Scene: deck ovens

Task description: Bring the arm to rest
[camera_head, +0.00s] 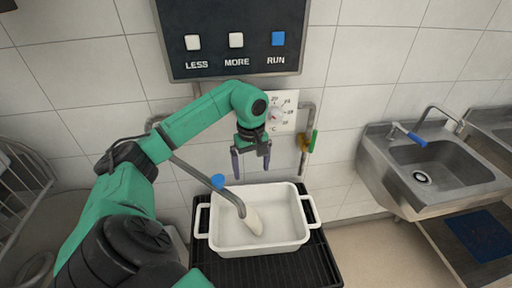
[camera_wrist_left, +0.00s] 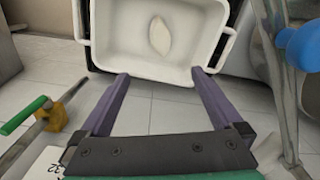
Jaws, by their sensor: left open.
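My left arm (camera_head: 200,115) reaches in from the left, in front of the tiled wall. My left gripper (camera_head: 251,172) points down with its two purple fingers apart and nothing between them. It hangs above the far side of a white tray (camera_head: 283,190). My right gripper is not in view.
A metal spout with a blue handle (camera_head: 217,181) reaches over the tray. The tray stands on a black ribbed stand (camera_head: 270,270). A dial (camera_head: 277,113) and a green-handled valve (camera_head: 313,141) are on the wall behind the gripper. A panel (camera_head: 235,15) hangs above; a sink (camera_head: 435,165) is at right.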

